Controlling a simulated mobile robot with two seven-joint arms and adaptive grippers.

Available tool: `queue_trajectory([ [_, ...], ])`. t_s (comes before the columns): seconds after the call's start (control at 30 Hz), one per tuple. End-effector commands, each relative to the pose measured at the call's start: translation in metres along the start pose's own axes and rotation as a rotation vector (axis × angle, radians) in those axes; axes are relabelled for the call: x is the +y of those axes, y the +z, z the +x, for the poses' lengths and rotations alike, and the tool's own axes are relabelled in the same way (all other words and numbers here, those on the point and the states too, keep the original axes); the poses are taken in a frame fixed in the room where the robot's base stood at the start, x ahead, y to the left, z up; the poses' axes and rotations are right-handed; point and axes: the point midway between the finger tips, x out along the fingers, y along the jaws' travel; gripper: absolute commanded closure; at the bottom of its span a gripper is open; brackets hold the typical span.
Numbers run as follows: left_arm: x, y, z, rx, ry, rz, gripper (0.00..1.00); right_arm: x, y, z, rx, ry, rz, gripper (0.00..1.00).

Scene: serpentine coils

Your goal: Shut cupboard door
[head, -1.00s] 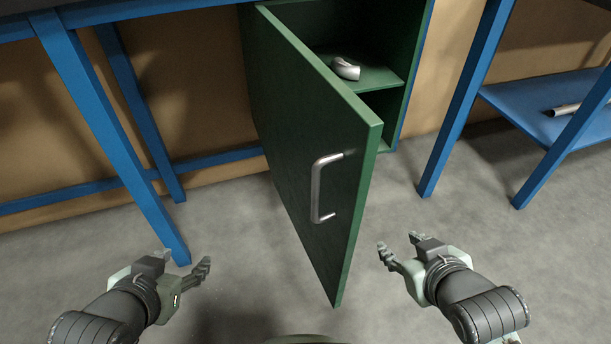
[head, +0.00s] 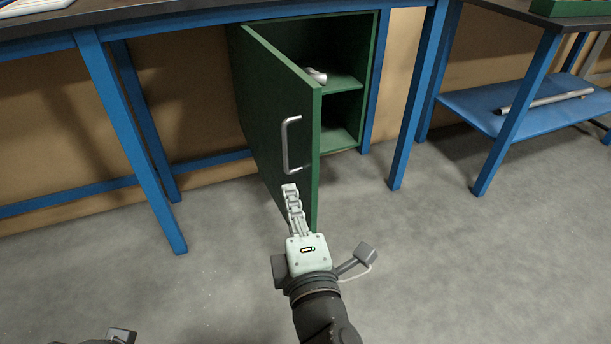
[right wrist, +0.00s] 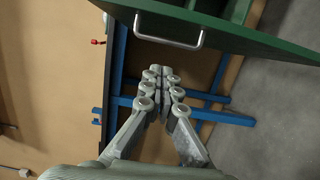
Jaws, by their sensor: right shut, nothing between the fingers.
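The green cupboard door (head: 275,120) stands wide open, swung out toward me, with its free edge facing me. Its silver bar handle (head: 290,145) is on the left, outer face and also shows in the right wrist view (right wrist: 168,30). My right gripper (head: 290,190) is shut and empty. In the head view its fingers overlap the door's outer face just below the handle. In the right wrist view its fingertips (right wrist: 160,80) are apart from the handle; contact with the door cannot be told. Only a bit of my left gripper (head: 120,336) shows at the bottom left.
The green cupboard (head: 368,90) is open, with a silvery object (head: 316,75) on its shelf. Blue table legs (head: 130,150) stand left of it, and another blue leg (head: 420,100) stands to the right. A blue low shelf (head: 470,105) holds a metal tube (head: 545,101). The front floor is clear.

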Motion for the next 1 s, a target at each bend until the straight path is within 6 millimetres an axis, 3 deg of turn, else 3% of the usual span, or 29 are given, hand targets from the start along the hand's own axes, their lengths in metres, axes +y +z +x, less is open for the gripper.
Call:
queue_trajectory([
  [0.17, 0.001, -0.001, 0.007, -0.003, 0.004, 0.001, 0.46, 0.002, 0.001, 0.024, -0.002, 0.003, -0.002, 1.0],
  [0.53, 0.005, -0.002, 0.023, -0.008, 0.014, 0.002, 0.46, 0.001, 0.001, 0.102, -0.003, 0.001, 0.002, 1.0],
  [0.7, 0.006, -0.002, 0.032, -0.012, 0.019, 0.003, 0.46, 0.0, 0.029, 0.104, -0.004, -0.002, 0.0, 1.0],
  [1.0, 0.007, 0.0, 0.039, -0.015, 0.022, 0.005, 0.46, -0.001, 0.04, 0.107, -0.002, -0.002, 0.003, 1.0],
])
